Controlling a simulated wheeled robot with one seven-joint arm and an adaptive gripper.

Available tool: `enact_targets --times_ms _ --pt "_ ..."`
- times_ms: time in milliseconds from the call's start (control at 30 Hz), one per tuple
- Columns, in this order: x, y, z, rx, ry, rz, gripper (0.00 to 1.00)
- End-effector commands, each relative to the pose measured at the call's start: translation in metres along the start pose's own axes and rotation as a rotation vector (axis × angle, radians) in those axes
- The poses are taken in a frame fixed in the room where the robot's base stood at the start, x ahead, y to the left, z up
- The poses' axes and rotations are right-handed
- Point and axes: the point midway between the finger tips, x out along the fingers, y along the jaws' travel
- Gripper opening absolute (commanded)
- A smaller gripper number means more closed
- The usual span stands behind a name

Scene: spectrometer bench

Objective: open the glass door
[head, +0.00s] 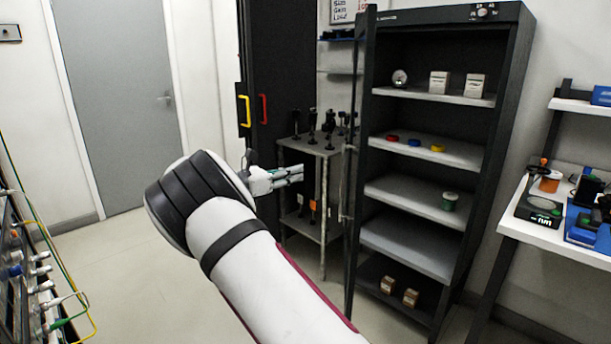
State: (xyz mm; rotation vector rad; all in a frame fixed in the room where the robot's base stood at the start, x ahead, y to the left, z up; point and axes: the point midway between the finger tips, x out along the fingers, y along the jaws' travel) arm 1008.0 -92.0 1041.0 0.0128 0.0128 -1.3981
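The dark cabinet (520,75) stands right of centre, with its shelves in plain view. Its glass door (354,245) shows as a narrow, dark-framed strip at the cabinet's left side, seen almost edge-on. It appears swung outward, and the front of the shelves looks uncovered. A slim upright handle (346,185) shows on the door strip. My gripper (300,174) is left of the door, with its fingers pointing right toward the handle. A gap shows between the fingertips and the door. The fingers look close together and small, so their opening is unclear. Nothing is seen in them.
A metal cart (311,146) with black posts stands behind my gripper. A tall black cabinet with a yellow handle (245,111) and a red handle (263,109) is behind it. A white bench (560,247) is at right, an equipment rack (15,265) at left. Floor is clear at lower left.

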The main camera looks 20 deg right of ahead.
Motion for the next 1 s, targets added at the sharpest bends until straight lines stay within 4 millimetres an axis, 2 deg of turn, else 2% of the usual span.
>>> enact_targets --times_ms 67,167,200,300,400,467,500,600,700,800,900,1000 --pt "0.022 -0.017 -0.014 0.004 0.053 -0.066 0.00" --pt "0.060 -0.060 -0.051 0.022 0.189 -0.219 0.00" --pt "0.075 -0.082 -0.069 0.035 0.260 -0.300 0.00" --pt "0.101 -0.142 -0.118 0.081 0.454 -0.522 0.00" --pt "0.106 -0.196 -0.160 0.144 0.647 -0.749 0.00" --pt "0.102 -0.224 -0.182 0.191 0.763 -0.887 0.00" --pt "0.097 -0.239 -0.195 0.226 0.839 -0.978 0.00" --pt "0.078 -0.266 -0.218 0.325 1.027 -1.202 0.00" --pt "0.057 -0.280 -0.230 0.441 1.210 -1.421 0.00" --pt "0.041 -0.279 -0.231 0.579 1.390 -1.630 0.00" --pt "0.033 -0.268 -0.222 0.739 1.567 -1.827 0.00" --pt "0.039 -0.252 -0.203 0.922 1.741 -2.009 0.00"
